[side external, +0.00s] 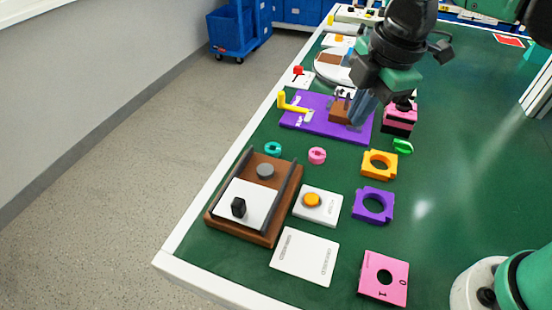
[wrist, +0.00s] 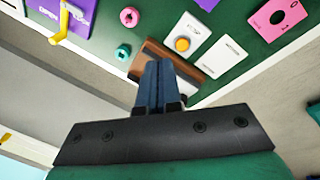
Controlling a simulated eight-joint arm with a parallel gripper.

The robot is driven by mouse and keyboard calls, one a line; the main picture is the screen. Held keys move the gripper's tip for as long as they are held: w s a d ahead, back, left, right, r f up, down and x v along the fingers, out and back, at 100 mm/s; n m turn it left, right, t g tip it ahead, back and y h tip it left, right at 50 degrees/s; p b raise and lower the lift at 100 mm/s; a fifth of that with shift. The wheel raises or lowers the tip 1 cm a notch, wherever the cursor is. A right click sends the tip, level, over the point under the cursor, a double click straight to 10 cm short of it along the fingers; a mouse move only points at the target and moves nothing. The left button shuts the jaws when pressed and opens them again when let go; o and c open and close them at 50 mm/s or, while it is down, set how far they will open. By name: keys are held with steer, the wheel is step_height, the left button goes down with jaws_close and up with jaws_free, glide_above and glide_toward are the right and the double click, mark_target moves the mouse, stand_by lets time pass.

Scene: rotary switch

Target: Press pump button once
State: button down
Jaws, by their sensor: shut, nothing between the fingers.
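An orange round button (side external: 312,199) sits on a white square plate (side external: 327,212) with small lettering I cannot read. The same orange button shows in the wrist view (wrist: 182,44), just up and right of my fingertips. My gripper (side external: 360,108) is shut and empty, with its blue-grey fingers pointing down. In the side external view it is above the far part of the table, over the purple board and away from the button. In the wrist view the shut fingers (wrist: 154,68) cover part of a brown wooden tray.
The brown tray (side external: 213,219) with a grey disc and black knob stands left of the button plate. The purple board (side external: 312,120) carries a yellow lever.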

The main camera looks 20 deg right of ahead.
mark_target(310, 198)
steer(key=shift+a+n+g+h, duration=0.15)
steer(key=shift+a+n+g, duration=0.2)
steer(key=shift+a+n, duration=0.9)
steer(key=shift+a+n+g+h, duration=0.1)
steer(key=shift+a+n+g, duration=0.45)
steer(key=shift+n, duration=1.35)
steer(key=shift+a+n+g+h, duration=0.2)
steer(key=shift+a+n, duration=0.85)
steer(key=shift+n, duration=0.5)
steer(key=shift+f, duration=0.1)
step_height(310, 198, down, 14)
steer(key=shift+r, duration=0.1)
steer(key=shift+f, duration=0.9)
step_height(310, 198, up, 15)
steer(key=shift+f, duration=0.2)
